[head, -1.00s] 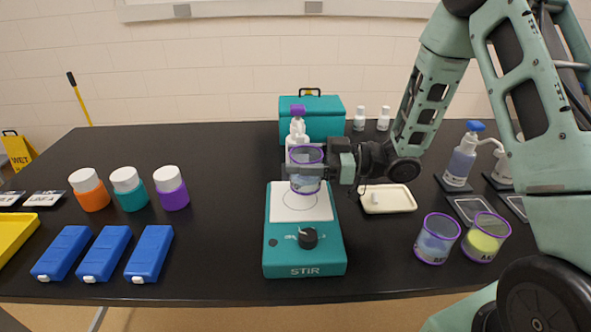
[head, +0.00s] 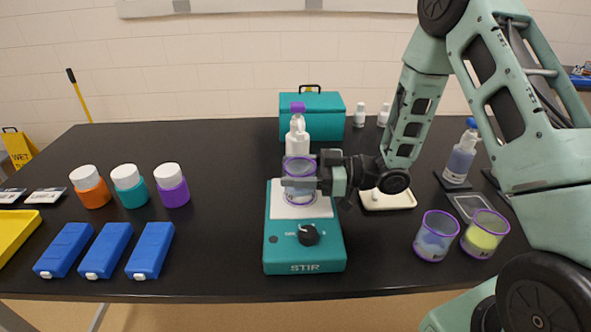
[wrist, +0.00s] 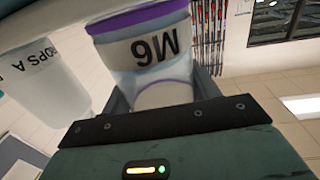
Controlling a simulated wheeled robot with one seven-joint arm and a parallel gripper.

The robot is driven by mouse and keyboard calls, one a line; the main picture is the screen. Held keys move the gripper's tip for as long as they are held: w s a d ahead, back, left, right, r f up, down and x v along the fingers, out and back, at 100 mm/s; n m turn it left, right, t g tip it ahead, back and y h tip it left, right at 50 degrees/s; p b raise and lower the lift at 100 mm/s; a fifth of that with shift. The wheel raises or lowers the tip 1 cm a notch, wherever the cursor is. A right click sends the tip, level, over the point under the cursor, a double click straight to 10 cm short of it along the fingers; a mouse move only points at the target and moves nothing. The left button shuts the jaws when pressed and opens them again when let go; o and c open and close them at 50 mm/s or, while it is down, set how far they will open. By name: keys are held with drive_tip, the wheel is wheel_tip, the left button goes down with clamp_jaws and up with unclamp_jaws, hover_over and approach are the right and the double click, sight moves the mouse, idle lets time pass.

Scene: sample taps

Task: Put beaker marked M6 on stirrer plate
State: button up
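The beaker marked M6 (head: 299,170) is clear with a purple rim and foot. Its label shows, turned over, in the wrist view (wrist: 148,48). My gripper (head: 302,184) is shut around its side, reaching in from the right. The teal stirrer (head: 303,254) stands at the table's middle front, with a white top plate (head: 322,207) and a dark knob. The beaker is upright over the white plate. Its foot appears at or just above the plate; I cannot tell whether it touches.
Two purple-rimmed beakers (head: 436,236) (head: 484,234) and a cream tray (head: 388,200) are to the right. Blue cases (head: 150,250) and capped jars (head: 172,186) are to the left, with clear table between.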

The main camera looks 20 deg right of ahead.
drive_tip(key=shift+o, duration=1.4)
drive_tip(key=shift+r, duration=0.25)
drive_tip(key=b+v, duration=0.2)
drive_tip(key=v, duration=1)
drive_tip(key=shift+f, duration=0.1)
